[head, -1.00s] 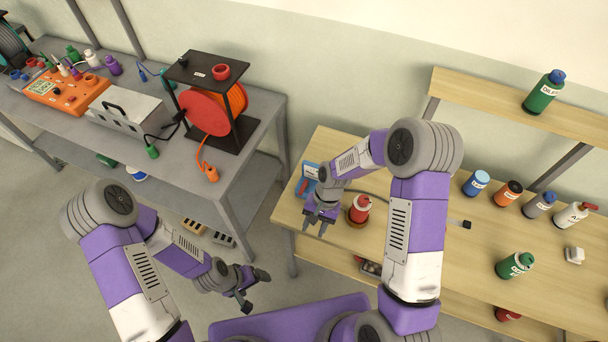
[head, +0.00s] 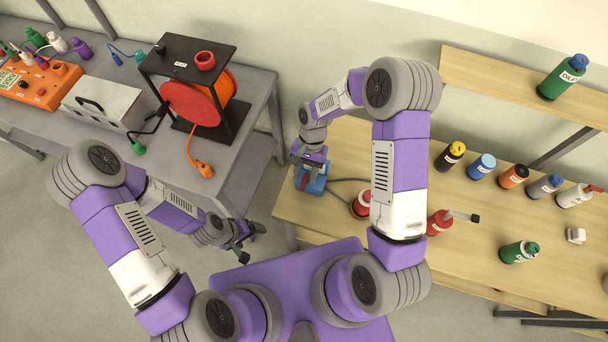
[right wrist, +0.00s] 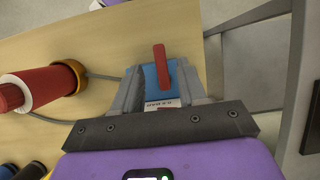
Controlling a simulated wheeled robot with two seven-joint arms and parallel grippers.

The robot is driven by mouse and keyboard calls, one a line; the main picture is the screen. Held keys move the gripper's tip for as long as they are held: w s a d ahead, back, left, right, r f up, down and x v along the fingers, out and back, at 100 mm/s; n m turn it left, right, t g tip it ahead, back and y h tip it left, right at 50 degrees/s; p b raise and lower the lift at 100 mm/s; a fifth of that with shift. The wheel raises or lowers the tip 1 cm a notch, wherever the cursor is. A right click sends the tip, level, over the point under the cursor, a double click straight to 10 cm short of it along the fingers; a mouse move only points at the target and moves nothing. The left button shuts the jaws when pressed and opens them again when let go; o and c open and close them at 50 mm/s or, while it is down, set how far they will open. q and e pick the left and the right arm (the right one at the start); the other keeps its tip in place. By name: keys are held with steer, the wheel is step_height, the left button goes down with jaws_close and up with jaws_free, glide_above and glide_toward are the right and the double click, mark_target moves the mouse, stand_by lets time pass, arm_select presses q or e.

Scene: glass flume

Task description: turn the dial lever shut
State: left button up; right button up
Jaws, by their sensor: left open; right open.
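The dial lever is a red bar (right wrist: 161,62) on a small blue box (right wrist: 150,76) with a white label, seen in the right wrist view. In the head view the blue box (head: 316,184) sits at the left end of the wooden bench, partly hidden by my right gripper. My right gripper (right wrist: 162,72) is open, with one finger on each side of the red lever; I cannot tell whether they touch it. It also shows in the head view (head: 306,172), above the box. My left gripper (head: 243,248) is open and empty, low between the benches.
A red bottle (head: 361,204) stands close right of the blue box, by a grey cable. Several bottles and a white block (head: 576,236) stand further right on the wooden bench (head: 480,215). A grey bench (head: 225,160) with an orange cable reel (head: 200,100) is at left.

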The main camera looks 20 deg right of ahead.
mark_target(304, 183)
steer(key=shift+x, duration=1.1)
steer(key=shift+w, duration=0.1)
jaws_close()
